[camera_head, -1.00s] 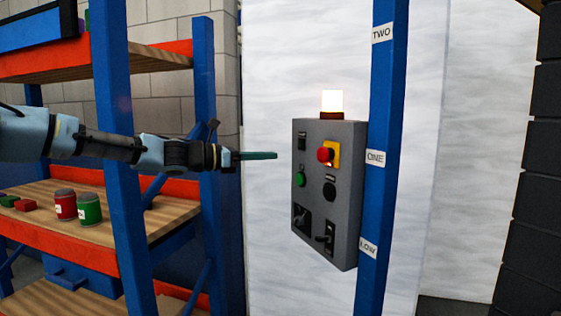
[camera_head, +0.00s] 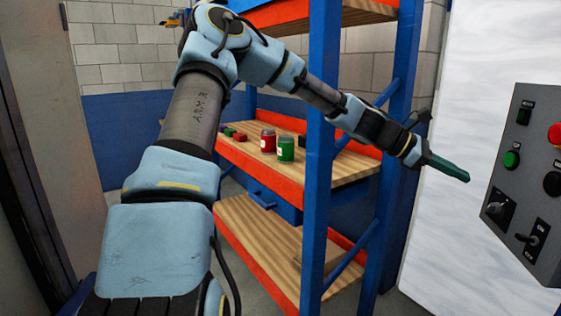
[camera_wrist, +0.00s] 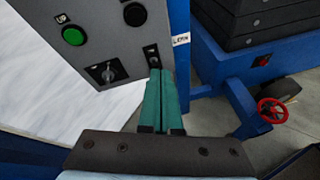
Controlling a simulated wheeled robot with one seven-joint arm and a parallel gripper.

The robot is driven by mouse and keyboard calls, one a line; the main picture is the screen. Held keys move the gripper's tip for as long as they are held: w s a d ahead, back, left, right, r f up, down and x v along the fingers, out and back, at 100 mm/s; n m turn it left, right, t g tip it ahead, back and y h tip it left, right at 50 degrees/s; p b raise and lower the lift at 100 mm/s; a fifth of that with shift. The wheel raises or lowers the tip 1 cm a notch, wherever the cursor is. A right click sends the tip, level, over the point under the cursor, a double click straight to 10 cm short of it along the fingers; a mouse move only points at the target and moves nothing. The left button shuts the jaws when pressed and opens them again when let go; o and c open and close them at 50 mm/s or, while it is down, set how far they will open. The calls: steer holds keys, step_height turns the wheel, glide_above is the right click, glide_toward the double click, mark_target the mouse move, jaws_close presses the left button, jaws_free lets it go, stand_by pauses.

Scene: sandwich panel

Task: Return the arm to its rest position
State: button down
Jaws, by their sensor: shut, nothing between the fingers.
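My arm reaches from the lower left across the head view, bent at the elbow. My gripper (camera_head: 447,167) has green fingers and points right, just left of the grey control panel (camera_head: 522,215) and apart from it in that view. In the wrist view the fingers (camera_wrist: 161,95) are together with nothing between them. The control panel (camera_wrist: 110,45) fills the upper left there, with a green button (camera_wrist: 74,36), a black button and dark switches. The red button (camera_head: 555,134) is cut off at the head view's right edge.
A blue and orange shelf rack (camera_head: 318,190) stands behind my forearm, holding a red can (camera_head: 267,141) and a green can (camera_head: 286,149). The wrist view shows a blue cart or frame (camera_wrist: 215,70) with dark boxes and a red handwheel (camera_wrist: 272,111) at the right.

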steer(key=a+f+m+t+y, duration=0.2)
steer(key=a+f+m+y, duration=0.15)
steer(key=a+f, duration=0.55)
steer(key=a+f+m+t+y, duration=0.1)
steer(key=a+f+m+y, duration=0.25)
steer(key=a, duration=0.85)
steer(key=s+a+m+t+y, duration=0.1)
steer(key=s+a+m+y, duration=0.1)
steer(key=a, duration=1.1)
steer(key=s+a+m+t+y, duration=0.2)
steer(key=a+y, duration=0.1)
steer(key=a, duration=1)
steer(key=shift+a+r+m, duration=0.35)
steer(key=shift+r+m, duration=0.05)
steer(key=shift+r, duration=0.05)
steer(key=shift+w, duration=0.1)
